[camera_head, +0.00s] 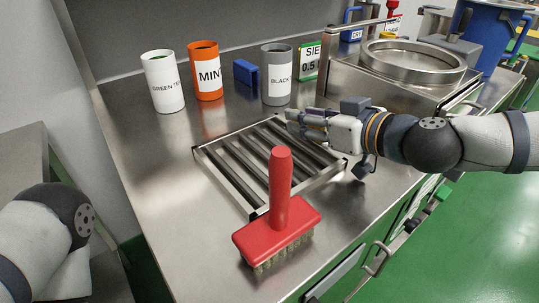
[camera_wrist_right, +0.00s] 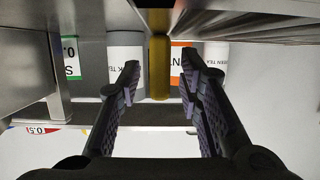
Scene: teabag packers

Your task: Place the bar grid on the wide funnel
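The bar grid (camera_head: 232,172), a metal frame with several parallel slats, lies flat on the steel counter. The red brush hides part of its near side. My right gripper (camera_head: 298,121) is at the grid's far right corner. In the right wrist view its fingers (camera_wrist_right: 159,75) are open, with a yellow upright piece between them and visible gaps on both sides. I cannot tell what that piece belongs to. Slats, apparently the grid's (camera_wrist_right: 265,22), show at the upper right there. The wide funnel (camera_head: 412,68), apparently the round metal rim, is at the back right. My left gripper is out of view.
A red brush (camera_head: 282,225) stands at the grid's near edge, handle up. White (camera_head: 163,88), orange (camera_head: 207,78) and grey (camera_head: 276,80) canisters stand behind. A blue block (camera_head: 245,73) and a green-and-white box (camera_head: 310,62) are among them. The counter's left side is clear.

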